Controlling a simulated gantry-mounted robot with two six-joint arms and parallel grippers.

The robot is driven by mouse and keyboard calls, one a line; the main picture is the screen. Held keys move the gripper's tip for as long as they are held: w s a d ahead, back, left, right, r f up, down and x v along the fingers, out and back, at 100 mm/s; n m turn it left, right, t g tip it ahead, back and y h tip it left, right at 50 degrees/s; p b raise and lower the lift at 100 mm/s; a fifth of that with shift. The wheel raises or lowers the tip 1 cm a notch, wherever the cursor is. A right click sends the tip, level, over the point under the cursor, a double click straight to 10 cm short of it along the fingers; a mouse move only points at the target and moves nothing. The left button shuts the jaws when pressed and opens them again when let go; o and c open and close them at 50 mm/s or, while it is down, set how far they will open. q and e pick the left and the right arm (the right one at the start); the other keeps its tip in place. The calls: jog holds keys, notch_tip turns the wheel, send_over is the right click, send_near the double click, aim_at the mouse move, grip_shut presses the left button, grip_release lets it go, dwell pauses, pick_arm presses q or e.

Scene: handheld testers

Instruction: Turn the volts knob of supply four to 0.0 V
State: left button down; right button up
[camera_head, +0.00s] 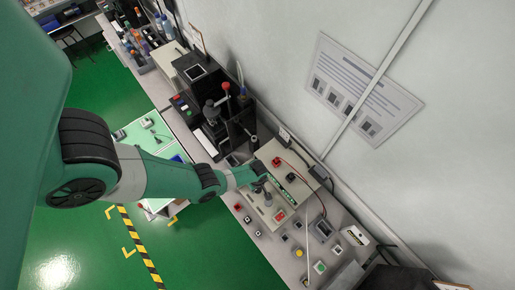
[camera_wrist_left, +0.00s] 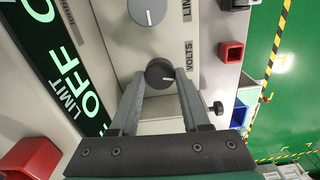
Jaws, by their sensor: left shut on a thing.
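The volts knob (camera_wrist_left: 160,73) is a dark round knob with a light pointer mark towards its right side, next to the printed word VOLTS in the left wrist view. My left gripper (camera_wrist_left: 160,79) is shut on this knob, one finger on each side. The supply (camera_head: 298,186) is a beige box in the head view, with my left gripper (camera_head: 262,187) at its front panel. The panel's display (camera_wrist_left: 62,65) shows LIMIT and OFF in pale green. A larger grey knob (camera_wrist_left: 147,10) with a white pointer sits beyond the volts knob. Which supply number this is cannot be read.
A red terminal (camera_wrist_left: 32,157) stands close to the left finger's side. A red square block (camera_wrist_left: 231,51) lies on the bench to the right. Several small switches and buttons, one with a green top (camera_head: 320,267), lie on the bench. A black test stand (camera_head: 240,128) stands behind my arm.

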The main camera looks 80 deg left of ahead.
pick_arm(q)
jog(key=shift+n, duration=1.5)
jog(key=shift+c, duration=1.9)
grip_release()
jog(key=shift+r, duration=0.1)
notch_tip(320, 180, up, 11)
jog(key=p, duration=1.1)
jog(key=shift+r+p, duration=0.2)
jog(key=shift+p, duration=0.15)
